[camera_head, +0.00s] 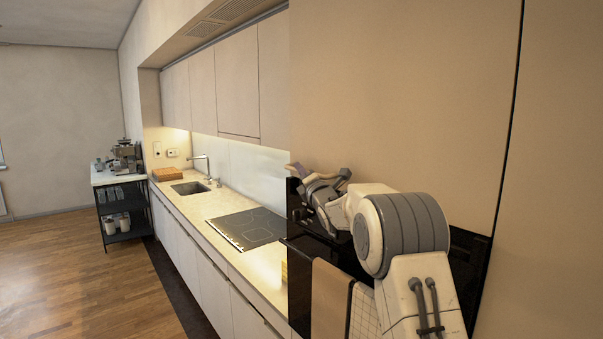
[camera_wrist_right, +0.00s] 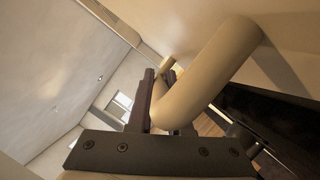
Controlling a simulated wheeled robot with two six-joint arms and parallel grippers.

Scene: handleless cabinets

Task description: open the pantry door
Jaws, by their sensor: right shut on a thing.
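A tall beige cabinet door panel (camera_head: 410,90) fills the upper right of the head view, above a black oven front. I cannot tell for certain which panel is the pantry door. My right gripper (camera_head: 303,173) is at the lower left edge of this panel. In the right wrist view my right gripper (camera_wrist_right: 157,92) is shut on a thick beige bar handle (camera_wrist_right: 208,75), which runs up to a beige surface at upper right. In the head view the arm and gripper hide most of the handle. My left gripper is not in view.
A dark gap separates the panel from another tall beige panel (camera_head: 560,170) at right. A beige towel (camera_head: 331,300) hangs by the oven. A counter with a cooktop (camera_head: 246,228) and sink (camera_head: 190,187) runs leftward. The wooden floor (camera_head: 75,275) at left is clear.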

